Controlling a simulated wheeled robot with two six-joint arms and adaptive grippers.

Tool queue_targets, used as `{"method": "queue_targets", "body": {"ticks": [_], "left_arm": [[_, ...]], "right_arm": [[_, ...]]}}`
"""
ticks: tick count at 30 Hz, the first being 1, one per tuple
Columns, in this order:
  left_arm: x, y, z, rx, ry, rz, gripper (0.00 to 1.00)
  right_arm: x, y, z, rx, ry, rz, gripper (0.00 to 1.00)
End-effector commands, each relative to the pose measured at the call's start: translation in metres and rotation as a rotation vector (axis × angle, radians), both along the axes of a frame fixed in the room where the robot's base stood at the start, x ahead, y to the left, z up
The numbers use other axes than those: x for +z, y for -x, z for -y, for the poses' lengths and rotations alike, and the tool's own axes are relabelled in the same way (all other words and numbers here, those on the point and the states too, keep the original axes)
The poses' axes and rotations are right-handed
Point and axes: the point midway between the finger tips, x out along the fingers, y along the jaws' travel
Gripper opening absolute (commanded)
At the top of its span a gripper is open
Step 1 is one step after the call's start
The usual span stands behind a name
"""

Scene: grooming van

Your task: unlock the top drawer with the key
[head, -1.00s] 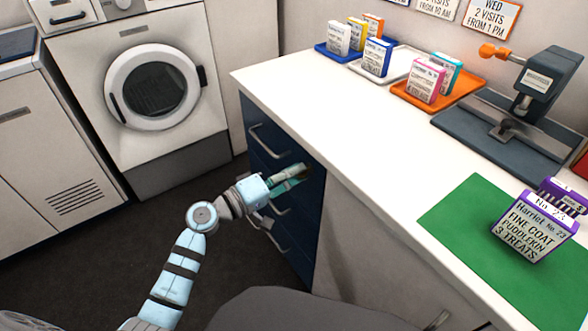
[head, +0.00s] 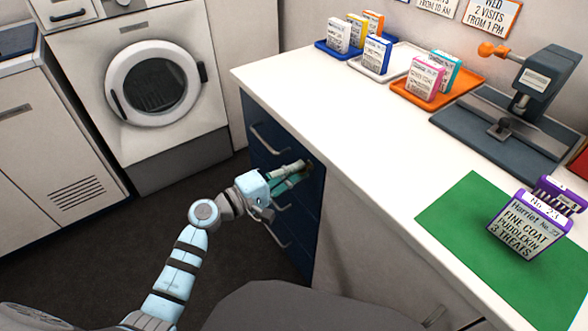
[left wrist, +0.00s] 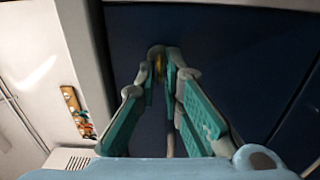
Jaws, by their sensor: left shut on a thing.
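The top drawer (head: 287,147) is the dark blue front just under the white counter, with a bar handle (head: 270,140); it looks closed. My left gripper (head: 304,168) is at the right part of that front, its fingertips at or very near the face. In the left wrist view, the left gripper (left wrist: 159,62) is shut on a small brass-coloured thing, which looks like the key (left wrist: 159,68). Most of the key is hidden between the fingers. The lock is hidden too, and I cannot tell whether the key is in it. My right gripper is not in view.
The white counter (head: 330,130) overhangs the drawers. Lower drawer handles (head: 275,236) stick out below my gripper. A washing machine (head: 150,85) stands at the back left. A green mat (head: 455,225) with a purple-edged treat box (head: 525,225) lies on the counter.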

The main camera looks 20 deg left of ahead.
Motion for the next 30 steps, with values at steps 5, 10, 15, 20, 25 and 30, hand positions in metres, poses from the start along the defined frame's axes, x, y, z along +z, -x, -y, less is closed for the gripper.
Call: {"method": "queue_targets", "body": {"ticks": [5,10,15,20,25,30], "left_arm": [[0.001,-0.001,0.000,0.002,0.001,0.002,0.19],[0.001,0.000,0.000,0.001,0.001,0.001,0.28],[0.000,0.000,0.000,0.000,0.000,0.001,0.28],[-0.001,0.014,-0.012,0.001,-0.004,0.000,0.28],[-0.001,0.051,-0.042,-0.001,-0.008,-0.003,0.28],[-0.001,0.081,-0.068,-0.001,-0.004,-0.002,0.28]], "right_arm": [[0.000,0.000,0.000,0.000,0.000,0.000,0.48],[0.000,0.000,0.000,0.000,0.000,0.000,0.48],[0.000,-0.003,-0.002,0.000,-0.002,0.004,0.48],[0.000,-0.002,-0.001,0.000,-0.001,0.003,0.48],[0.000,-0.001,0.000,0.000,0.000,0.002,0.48],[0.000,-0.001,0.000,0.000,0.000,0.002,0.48]]}}
